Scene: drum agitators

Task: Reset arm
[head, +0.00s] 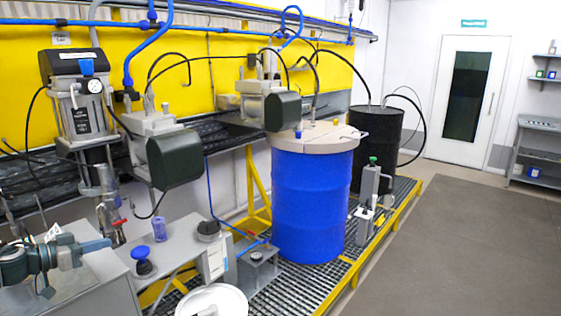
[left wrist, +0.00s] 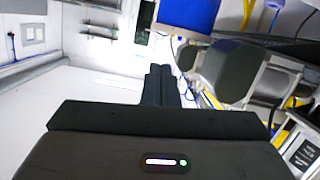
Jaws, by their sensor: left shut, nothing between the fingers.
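My left gripper (head: 98,245) shows at the lower left in the head view, pointing right above the grey bench (head: 130,262). In the left wrist view the dark fingers of my left gripper (left wrist: 160,82) lie together, with nothing between them. They point out into open space, apart from the equipment. My right gripper is in neither view.
A blue drum (head: 311,205) stands on the grating, with a black drum (head: 377,140) behind it. Grey agitator motors (head: 175,158) hang in front of the yellow wall panel (head: 22,100). A blue-topped knob (head: 142,253) stands on the bench. The floor (head: 450,240) at right is clear.

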